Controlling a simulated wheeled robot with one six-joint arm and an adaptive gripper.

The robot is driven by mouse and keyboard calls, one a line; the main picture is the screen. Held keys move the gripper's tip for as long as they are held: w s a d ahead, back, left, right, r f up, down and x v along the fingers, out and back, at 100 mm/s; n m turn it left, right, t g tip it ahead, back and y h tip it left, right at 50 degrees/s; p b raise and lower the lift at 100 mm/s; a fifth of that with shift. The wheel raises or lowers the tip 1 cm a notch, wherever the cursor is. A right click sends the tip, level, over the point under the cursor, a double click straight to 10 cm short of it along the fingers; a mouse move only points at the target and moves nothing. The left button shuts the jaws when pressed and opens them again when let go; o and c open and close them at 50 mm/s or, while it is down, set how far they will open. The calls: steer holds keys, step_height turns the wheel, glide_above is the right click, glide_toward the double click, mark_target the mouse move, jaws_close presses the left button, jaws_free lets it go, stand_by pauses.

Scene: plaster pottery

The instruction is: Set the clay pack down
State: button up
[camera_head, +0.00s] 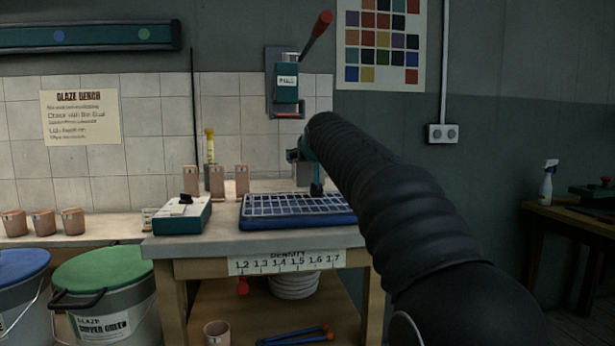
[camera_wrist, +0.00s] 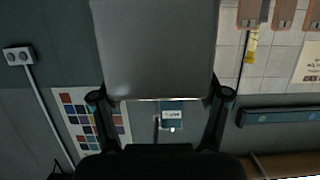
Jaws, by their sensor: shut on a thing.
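The clay pack (camera_wrist: 155,45) is a plain grey block, large at the top middle of the wrist view. My gripper (camera_wrist: 160,94) is shut on it, with one finger at each side of its lower edge in that view. The pack is held up, and no surface shows touching it. In the head view my black arm reaches over the bench, and I cannot make out the pack there. The far end of my arm is mostly hidden behind its own sleeve.
A blue tray with a grid (camera_head: 298,222) lies on the bench (camera_head: 222,246), beside a teal box (camera_head: 183,217). Several clay tiles (camera_head: 216,182) stand behind. Lidded buckets (camera_head: 105,300) stand left. A red-handled press (camera_head: 285,85) is on the wall. Bare bench top is narrow.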

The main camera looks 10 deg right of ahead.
mark_target(306, 174)
steer(key=shift+w+a+f, duration=0.1)
steer(key=shift+a, duration=0.2)
steer(key=shift+f+b, duration=0.45)
steer(key=shift+f, duration=1.4)
steer(key=shift+f, duration=0.1)
steer(key=o, duration=1.4)
steer(key=shift+f, duration=0.3)
steer(key=o, duration=0.4)
steer(key=shift+r, duration=0.1)
steer(key=shift+r, duration=0.15)
steer(key=b+v, duration=0.1)
steer(key=v, duration=1.1)
